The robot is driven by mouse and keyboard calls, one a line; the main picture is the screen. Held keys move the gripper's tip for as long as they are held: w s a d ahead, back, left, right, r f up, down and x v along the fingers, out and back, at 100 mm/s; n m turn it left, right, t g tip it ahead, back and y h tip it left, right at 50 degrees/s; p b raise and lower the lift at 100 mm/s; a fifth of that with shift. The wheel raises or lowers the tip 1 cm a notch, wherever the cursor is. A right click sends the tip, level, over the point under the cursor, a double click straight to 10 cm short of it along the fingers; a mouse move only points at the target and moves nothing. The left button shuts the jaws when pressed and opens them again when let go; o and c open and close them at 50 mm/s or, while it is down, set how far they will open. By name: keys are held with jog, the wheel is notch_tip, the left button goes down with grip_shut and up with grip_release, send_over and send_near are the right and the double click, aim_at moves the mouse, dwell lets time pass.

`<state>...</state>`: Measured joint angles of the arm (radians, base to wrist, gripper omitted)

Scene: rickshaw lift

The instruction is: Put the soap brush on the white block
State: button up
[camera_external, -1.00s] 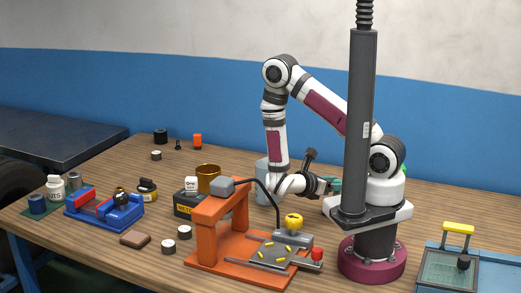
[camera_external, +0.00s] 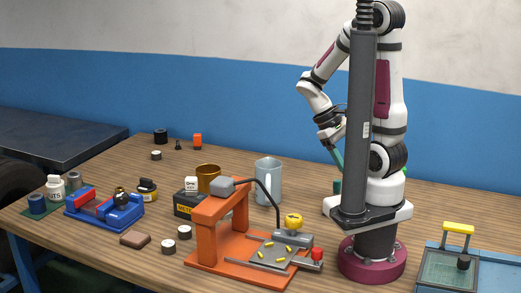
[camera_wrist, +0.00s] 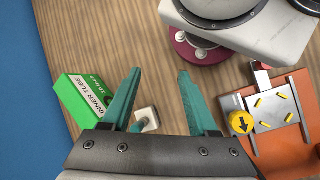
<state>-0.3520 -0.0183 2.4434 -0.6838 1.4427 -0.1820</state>
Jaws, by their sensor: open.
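My gripper (camera_wrist: 155,100) is open and empty in the wrist view, its teal fingers spread above the table. Between them, further down, is a small white block (camera_wrist: 150,112) with a teal upright piece (camera_wrist: 138,127) at its lower left. In the external view a dark teal piece (camera_external: 337,187) stands left of my base, below my raised gripper (camera_external: 336,158). This piece may be the soap brush, but I cannot tell for sure or see its exact contact with the block.
A green inner tube box (camera_wrist: 86,99) lies left of the gripper in the wrist view. A grey mug (camera_external: 267,182), an orange stand (camera_external: 215,235) and a yellow knob (camera_external: 293,220) are nearby. The table's back middle is mostly clear.

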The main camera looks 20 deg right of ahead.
jog(key=s+a+r+m+t+y, duration=0.1)
jog(key=a+r+m+t+y, duration=0.2)
jog(key=m+y, duration=0.3)
jog(key=a+r+m, duration=0.1)
jog(key=m, duration=0.1)
jog(key=shift+a+m+t, duration=0.15)
jog(key=shift+m+t, duration=0.25)
dwell(0.4)
